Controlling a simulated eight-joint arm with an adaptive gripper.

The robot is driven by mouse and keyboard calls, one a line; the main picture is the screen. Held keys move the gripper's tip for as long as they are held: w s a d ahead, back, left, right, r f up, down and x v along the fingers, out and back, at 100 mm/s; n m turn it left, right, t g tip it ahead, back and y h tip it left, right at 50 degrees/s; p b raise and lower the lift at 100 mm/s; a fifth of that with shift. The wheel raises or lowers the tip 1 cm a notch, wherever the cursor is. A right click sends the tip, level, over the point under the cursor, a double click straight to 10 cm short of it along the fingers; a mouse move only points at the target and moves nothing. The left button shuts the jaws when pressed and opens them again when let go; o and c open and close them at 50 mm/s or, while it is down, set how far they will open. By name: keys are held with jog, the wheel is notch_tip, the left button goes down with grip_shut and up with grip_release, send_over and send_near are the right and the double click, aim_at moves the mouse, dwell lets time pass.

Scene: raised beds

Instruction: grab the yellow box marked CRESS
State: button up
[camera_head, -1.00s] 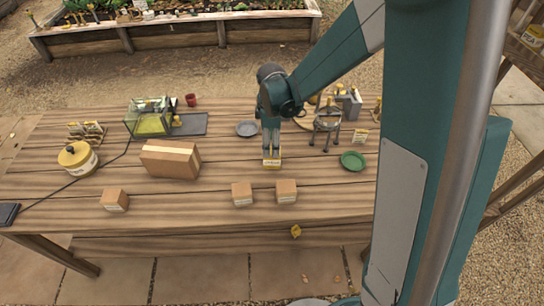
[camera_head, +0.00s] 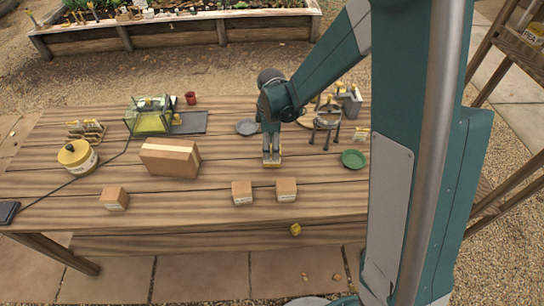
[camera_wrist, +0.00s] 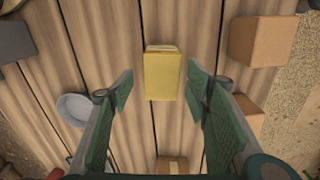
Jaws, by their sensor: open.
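A small yellow box (camera_head: 272,164) stands on the wooden table below my gripper (camera_head: 271,150) in the head view; its lettering is too small to read. In the wrist view the yellow box (camera_wrist: 162,76) lies ahead between my two green fingers, with a gap on each side. The fingers are apart and empty, and neither appears to touch the box. My gripper points down, and its fingers partly hide the box in the head view.
A large cardboard box (camera_head: 171,158) lies to the left. Two small cardboard boxes (camera_head: 242,193) (camera_head: 286,190) stand in front. A green dish (camera_head: 353,159) and a metal stand (camera_head: 327,117) are to the right. A grey plate (camera_head: 246,127) lies behind. Bare planks surround the yellow box.

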jog(key=shift+f, duration=0.1)
jog(key=shift+s+d+f+b, duration=0.1)
jog(key=shift+f+b, duration=0.2)
jog(key=shift+f, duration=2.2)
jog(key=c, duration=1)
jog(key=shift+r, duration=0.1)
jog(key=shift+r+p, duration=0.55)
jog(key=shift+r, duration=4.35)
